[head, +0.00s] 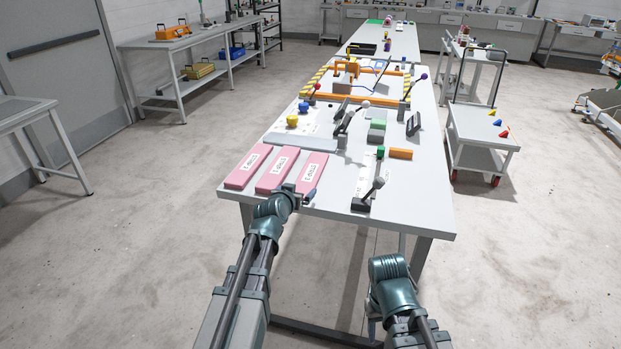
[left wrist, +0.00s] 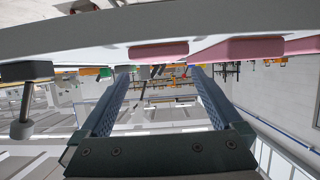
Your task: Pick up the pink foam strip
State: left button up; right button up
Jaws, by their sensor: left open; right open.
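Three pink foam strips lie side by side on the near left end of the long grey table (head: 420,205): a left one (head: 240,178), a middle one (head: 268,182) and a right one (head: 318,163). Each carries a white label too small to read surely. My left gripper (head: 305,195) is at the near end of the right strip, by the table's front edge. In the left wrist view its two fingers (left wrist: 160,72) are apart with nothing held between them, and pink strip ends (left wrist: 238,48) show above.
The table's near right corner is clear. A low cart (head: 482,155) stands to the right.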

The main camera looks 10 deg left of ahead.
aim_at(304, 186)
pick_arm(q)
jog(key=b+x, duration=0.1)
jog(key=x, duration=0.1)
jog(key=b+x, duration=0.1)
jog(key=x, duration=0.2)
jog(key=shift+f, duration=0.25)
jog(key=shift+r, duration=0.1)
jog(key=shift+c, duration=0.4)
jog(key=c, duration=1)
